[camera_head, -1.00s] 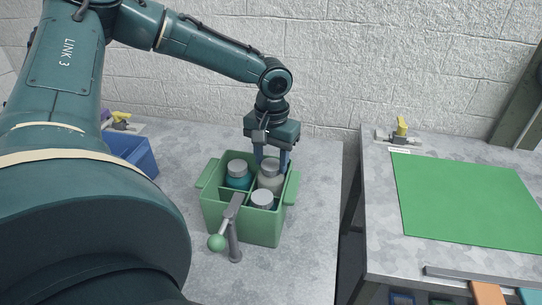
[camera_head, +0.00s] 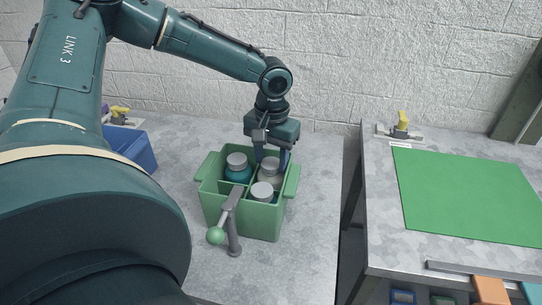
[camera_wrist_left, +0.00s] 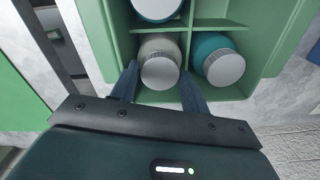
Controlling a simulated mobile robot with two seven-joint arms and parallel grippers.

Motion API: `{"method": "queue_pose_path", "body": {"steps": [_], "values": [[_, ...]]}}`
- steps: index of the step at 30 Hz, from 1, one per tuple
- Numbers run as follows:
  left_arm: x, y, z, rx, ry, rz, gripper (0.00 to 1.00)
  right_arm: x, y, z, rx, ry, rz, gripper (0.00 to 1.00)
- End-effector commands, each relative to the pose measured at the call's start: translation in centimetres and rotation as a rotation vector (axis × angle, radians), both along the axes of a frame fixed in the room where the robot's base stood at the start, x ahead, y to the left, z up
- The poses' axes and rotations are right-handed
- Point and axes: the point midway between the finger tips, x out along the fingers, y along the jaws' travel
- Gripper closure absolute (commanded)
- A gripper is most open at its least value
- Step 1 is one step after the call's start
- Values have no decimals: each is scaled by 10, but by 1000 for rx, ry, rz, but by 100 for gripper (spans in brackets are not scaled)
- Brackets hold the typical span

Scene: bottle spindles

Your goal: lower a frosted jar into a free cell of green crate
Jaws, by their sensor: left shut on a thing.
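The green crate (camera_head: 243,220) stands on the left table, divided into cells. My left gripper (camera_head: 271,158) reaches down over its back right cell, shut on a frosted jar (camera_head: 270,174) with a grey lid. The jar is upright and mostly inside that cell; its base is hidden. In the left wrist view the frosted jar (camera_wrist_left: 160,61) sits between the two fingers. A teal jar (camera_head: 236,173) fills the back left cell and another grey-lidded jar (camera_head: 262,190) the front right one. The remaining cell (camera_wrist_left: 224,12) looks empty in the wrist view. My right gripper is not in view.
A grey lever with a green ball (camera_head: 216,236) stands close before the crate. A blue bin (camera_head: 140,152) is at the left, partly behind my arm. The right table holds a green mat (camera_head: 465,190) and a yellow-handled clamp (camera_head: 402,122), across a gap.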

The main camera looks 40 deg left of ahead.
Motion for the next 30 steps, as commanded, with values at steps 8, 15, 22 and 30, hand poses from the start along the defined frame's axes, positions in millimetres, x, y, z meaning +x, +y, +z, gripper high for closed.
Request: {"method": "queue_pose_path", "body": {"steps": [8,15,22,30], "values": [[0,0,0,0,-1,0,99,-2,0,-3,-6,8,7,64],[0,0,1,0,-1,0,99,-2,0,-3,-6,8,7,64],[0,0,0,0,-1,0,99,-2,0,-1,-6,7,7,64],[0,0,0,0,-1,0,43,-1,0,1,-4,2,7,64]]}}
